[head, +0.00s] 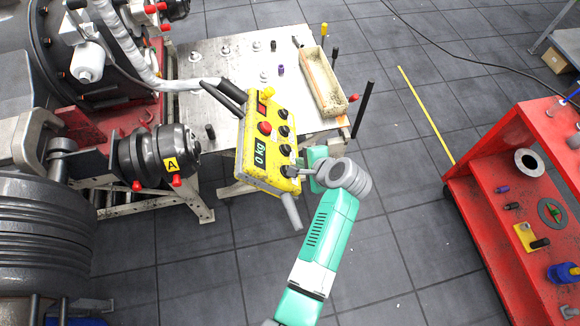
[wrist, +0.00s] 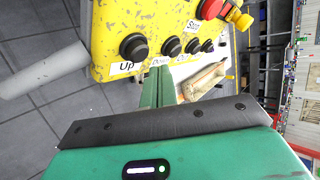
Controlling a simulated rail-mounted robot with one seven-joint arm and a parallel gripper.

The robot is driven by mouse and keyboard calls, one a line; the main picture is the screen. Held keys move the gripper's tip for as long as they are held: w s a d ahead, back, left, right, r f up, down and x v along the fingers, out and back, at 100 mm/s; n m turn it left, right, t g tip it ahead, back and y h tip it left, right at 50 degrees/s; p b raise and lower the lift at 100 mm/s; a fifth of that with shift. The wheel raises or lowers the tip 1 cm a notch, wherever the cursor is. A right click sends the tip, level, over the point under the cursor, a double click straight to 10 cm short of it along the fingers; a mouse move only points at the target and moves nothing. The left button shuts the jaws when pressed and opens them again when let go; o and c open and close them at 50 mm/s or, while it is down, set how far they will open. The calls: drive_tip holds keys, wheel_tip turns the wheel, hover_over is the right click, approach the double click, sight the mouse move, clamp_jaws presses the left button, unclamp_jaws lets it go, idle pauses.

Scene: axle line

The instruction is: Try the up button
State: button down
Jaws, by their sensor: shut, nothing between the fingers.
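The yellow control pendant (head: 262,178) hangs tilted in the middle of the head view, with a row of black buttons on one side. In the wrist view the up button (wrist: 133,46) is a round black knob above a label reading "Up", at the left end of the row. The down button (wrist: 171,47) is just right of it. My gripper (wrist: 160,70) is shut and empty, its fingertips close to the pendant's face, below and between these two buttons. I cannot tell whether they touch it. In the head view my gripper (head: 301,171) is beside the pendant's lower end.
A red emergency stop (head: 264,128) and a display reading "0 kg" (head: 260,153) are on the pendant. A metal table (head: 215,70) with a tray (head: 321,82) stands behind. A red cart (head: 480,180) is at right. Dark machinery marked "A" (head: 171,165) is at left.

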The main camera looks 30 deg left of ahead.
drive_tip(key=w+d+r, duration=0.1)
drive_tip(key=w+d+r+p, duration=0.1)
drive_tip(key=r, duration=0.1)
drive_tip(key=shift+d, duration=0.1)
idle(0.8)
drive_tip(key=w+d+r+n+t+h+p, duration=0.1)
drive_tip(key=d+r+n+t, duration=0.2)
drive_tip(key=r, duration=0.9)
drive_tip(key=w+d+r+n+t+h+p, duration=0.1)
drive_tip(key=d+r+t, duration=0.3)
drive_tip(key=r, duration=0.8)
drive_tip(key=w+d+r+n+t+h+p, duration=0.15)
drive_tip(key=r+t, duration=0.35)
drive_tip(key=r, duration=0.8)
drive_tip(key=s+d+r+n+t+h, duration=0.1)
drive_tip(key=s+d+r+t+h, duration=0.1)
drive_tip(key=s+r, duration=0.8)
drive_tip(key=s+d+r+n+t+h, duration=0.2)
drive_tip(key=s+d+r+t, duration=0.3)
drive_tip(key=s+r, duration=0.5)
wheel_tip(320, 180, up, 6)
drive_tip(key=shift+s+f+t+h+p, duration=0.25)
drive_tip(key=shift+s+t+h+p, duration=0.1)
drive_tip(key=shift+t, duration=0.85)
